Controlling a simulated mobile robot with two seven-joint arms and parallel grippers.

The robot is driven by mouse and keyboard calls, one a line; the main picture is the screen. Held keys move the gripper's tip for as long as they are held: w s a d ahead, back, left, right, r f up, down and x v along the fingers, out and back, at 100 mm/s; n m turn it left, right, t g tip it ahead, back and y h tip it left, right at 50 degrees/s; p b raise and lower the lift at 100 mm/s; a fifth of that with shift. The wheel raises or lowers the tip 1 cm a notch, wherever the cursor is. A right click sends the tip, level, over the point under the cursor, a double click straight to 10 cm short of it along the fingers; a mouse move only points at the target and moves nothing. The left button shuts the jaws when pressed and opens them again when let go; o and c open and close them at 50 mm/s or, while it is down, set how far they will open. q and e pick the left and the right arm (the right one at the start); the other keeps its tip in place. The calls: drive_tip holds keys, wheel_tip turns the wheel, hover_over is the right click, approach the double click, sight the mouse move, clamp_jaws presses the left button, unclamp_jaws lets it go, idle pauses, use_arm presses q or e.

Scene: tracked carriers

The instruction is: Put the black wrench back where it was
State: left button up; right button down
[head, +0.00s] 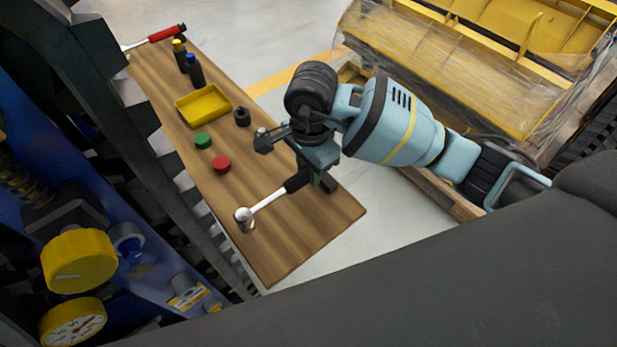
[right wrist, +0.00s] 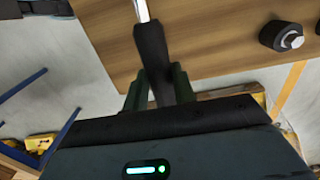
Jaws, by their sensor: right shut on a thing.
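The black wrench has a black handle (head: 297,182) and a shiny metal shaft and round head (head: 244,216). My right gripper (head: 314,180) is shut on its handle over the near right part of the wooden table (head: 300,232). The metal head points left and toward me, over the tabletop; I cannot tell if it touches the wood. In the right wrist view the handle (right wrist: 150,45) stands between the two dark green fingers (right wrist: 158,88), and the metal shaft runs out of the top edge. My left gripper is not in view.
On the table are a red cap (head: 222,164), a green cap (head: 203,140), a black nut-like part (head: 242,117), a yellow tray (head: 203,106), two dark bottles (head: 195,70) and a red-handled tool (head: 167,34). A wrapped yellow load (head: 450,60) stands beyond. The table's near end is bare.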

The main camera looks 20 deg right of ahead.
drive_tip(key=shift+f, duration=1.9)
drive_tip(key=c, duration=1.1)
unclamp_jaws()
drive_tip(key=shift+c, duration=0.2)
wheel_tip(320, 180, up, 12)
drive_tip(key=shift+s+d+r, duration=0.1)
drive_tip(key=shift+d, duration=0.05)
